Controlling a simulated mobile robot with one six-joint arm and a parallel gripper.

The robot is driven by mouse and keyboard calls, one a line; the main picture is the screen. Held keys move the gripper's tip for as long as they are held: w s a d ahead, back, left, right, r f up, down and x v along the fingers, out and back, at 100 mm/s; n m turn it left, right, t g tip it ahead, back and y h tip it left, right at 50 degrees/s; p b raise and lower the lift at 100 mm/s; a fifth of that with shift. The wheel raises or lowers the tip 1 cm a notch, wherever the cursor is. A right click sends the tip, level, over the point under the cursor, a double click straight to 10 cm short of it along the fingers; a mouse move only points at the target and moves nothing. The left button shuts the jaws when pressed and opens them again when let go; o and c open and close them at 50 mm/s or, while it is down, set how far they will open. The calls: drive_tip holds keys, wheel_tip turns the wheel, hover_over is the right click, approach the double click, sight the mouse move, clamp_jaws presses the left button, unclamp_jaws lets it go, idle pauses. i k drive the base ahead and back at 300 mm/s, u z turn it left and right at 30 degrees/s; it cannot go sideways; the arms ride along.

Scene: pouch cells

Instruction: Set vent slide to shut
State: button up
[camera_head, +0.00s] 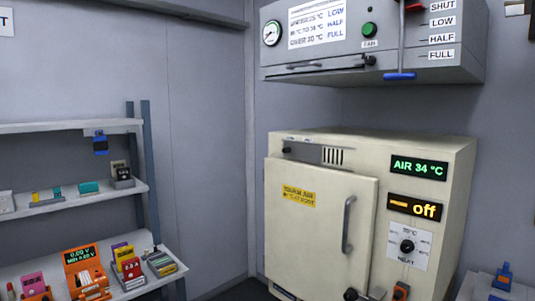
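The cream oven (318,230) stands at the right with its door closed. A grey vent slide plate (305,153) runs along the top of its front. A dark knob (287,150) sits at the plate's left end, and several dark vent slots (332,156) show at its right. Small labels above the plate are too small to read. On the grey hood above, a rod with a blue handle (400,76) hangs beside labels SHUT, LOW, HALF and FULL. My gripper is not in view.
The oven displays read "AIR 34 °C" (418,167) and "off" (414,207). The door handle (348,224) sticks out. Shelves (70,198) at the left hold small coloured items and an orange meter (86,272). The hood (450,65) overhangs the oven, with a gap between them.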

sight(306, 152)
drive_tip(key=u, duration=0.15)
drive_tip(key=k, duration=1.3)
drive_tip(key=u, duration=0.65)
drive_tip(key=i, duration=2.35)
drive_tip(key=z, duration=0.65)
